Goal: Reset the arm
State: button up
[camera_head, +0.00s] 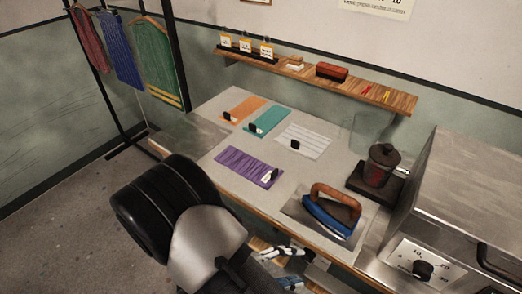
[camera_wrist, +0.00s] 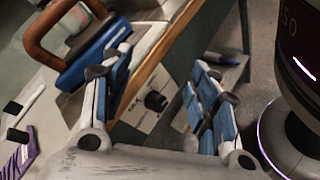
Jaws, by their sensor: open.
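My gripper (camera_head: 290,267) is low in the head view, in front of the table's wooden front edge, partly hidden by my own arm. In the wrist view my gripper (camera_wrist: 165,78) has its two blue-padded fingers spread wide apart, with nothing between them. My arm (camera_head: 205,235) is folded in the lower middle of the head view. A blue iron with a brown handle (camera_head: 332,210) rests on the table to the right of the gripper, apart from it; it also shows at the upper left of the wrist view (camera_wrist: 95,55).
The grey table (camera_head: 335,172) holds orange, teal, striped and purple cloths (camera_head: 248,167), and a dark pot (camera_head: 383,165). A metal box (camera_head: 465,195) with a dial stands right. A wooden shelf (camera_head: 390,97) is on the wall. A garment rack (camera_head: 178,60) stands left; the left floor is clear.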

jog(key=s+d+r+m+y, duration=0.2)
jog(key=r+m+y, duration=0.2)
jog(key=r, duration=0.4)
jog(key=s+d+r+m+t+y, duration=0.1)
jog(key=s+d+r+m+y, duration=0.1)
jog(key=r, duration=0.7)
jog(key=s+d+r+m+y, duration=0.2)
jog(key=r+m+y, duration=0.4)
jog(key=r, duration=0.3)
jog(key=shift+s+d+y, duration=0.25)
jog(key=shift+s+y, duration=0.55)
jog(key=shift+y, duration=0.1)
